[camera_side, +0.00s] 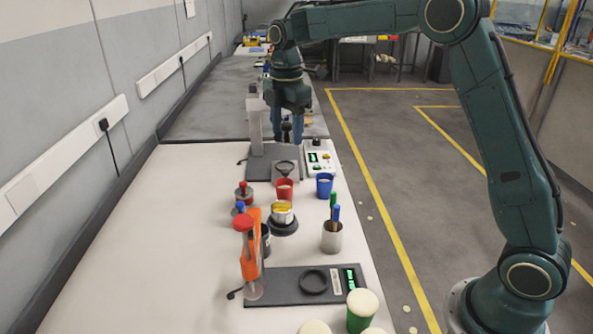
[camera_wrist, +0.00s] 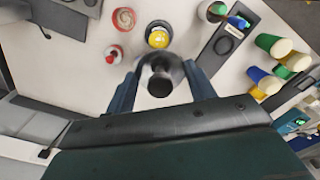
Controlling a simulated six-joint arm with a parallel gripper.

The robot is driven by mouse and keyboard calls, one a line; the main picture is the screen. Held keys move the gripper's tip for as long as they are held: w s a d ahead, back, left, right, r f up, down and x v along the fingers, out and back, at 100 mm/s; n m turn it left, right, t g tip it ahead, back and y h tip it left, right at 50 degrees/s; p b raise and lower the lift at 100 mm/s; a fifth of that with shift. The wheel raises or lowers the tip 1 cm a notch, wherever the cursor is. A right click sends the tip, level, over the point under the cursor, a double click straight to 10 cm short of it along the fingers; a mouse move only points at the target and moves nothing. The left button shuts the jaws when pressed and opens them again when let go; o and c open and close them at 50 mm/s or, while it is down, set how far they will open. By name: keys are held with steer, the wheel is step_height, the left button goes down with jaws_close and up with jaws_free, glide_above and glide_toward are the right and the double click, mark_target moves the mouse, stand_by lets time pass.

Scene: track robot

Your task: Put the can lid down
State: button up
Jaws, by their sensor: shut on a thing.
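My gripper (camera_side: 286,137) points down near the far end of the white bench, by the rear dark plate with a grey column. Its two fingers are shut on a small dark-topped piece (camera_side: 286,127), which I take to be the can lid. In the wrist view it is a grey round piece with a dark knob (camera_wrist: 160,85) between the fingers, its underside hidden. A yellow-topped can (camera_side: 283,210) stands nearer the side camera on a dark round base, apart from the gripper. It also shows in the wrist view (camera_wrist: 157,40).
A red cup (camera_side: 284,189) and a blue cup (camera_side: 325,186) stand by the rear plate. Clear bench (camera_side: 150,240) lies along the left.

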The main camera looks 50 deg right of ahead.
steer(key=s+d+f, duration=0.5)
steer(key=s+d, duration=0.3)
steer(key=f, duration=1.5)
steer(key=shift+w+d+f, duration=0.2)
steer(key=shift+f, duration=0.2)
steer(key=shift+f, duration=2.15)
steer(key=shift+f, duration=0.15)
steer(key=o, duration=1)
